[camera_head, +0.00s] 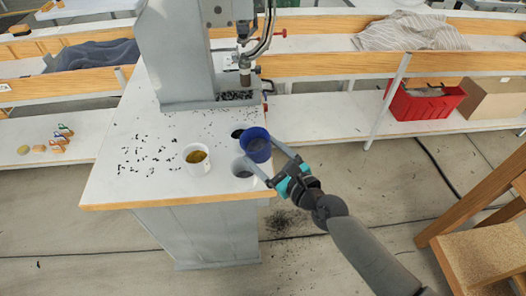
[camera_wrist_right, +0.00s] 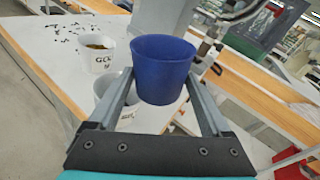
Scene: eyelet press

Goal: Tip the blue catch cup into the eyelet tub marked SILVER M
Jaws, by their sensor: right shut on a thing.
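The blue catch cup (camera_head: 257,150) is held between the fingers of my right gripper (camera_head: 256,152), above the front right corner of the press table. In the right wrist view the cup (camera_wrist_right: 163,72) looks nearly upright between both fingers; its contents are hard to make out. A white tub with a grey inside (camera_head: 242,172) stands just below and left of the cup, partly covered by it and a finger. In the wrist view this tub (camera_wrist_right: 128,121) sits behind the cup, its label mostly hidden. My left gripper is not in view.
A white tub with gold contents (camera_head: 197,160) stands to the left; its label reads GOLD in the wrist view (camera_wrist_right: 98,55). A dark round opening (camera_head: 237,133) lies behind the cup. The grey press (camera_head: 180,50) rises at the back. Black bits are scattered on the tabletop (camera_head: 120,180).

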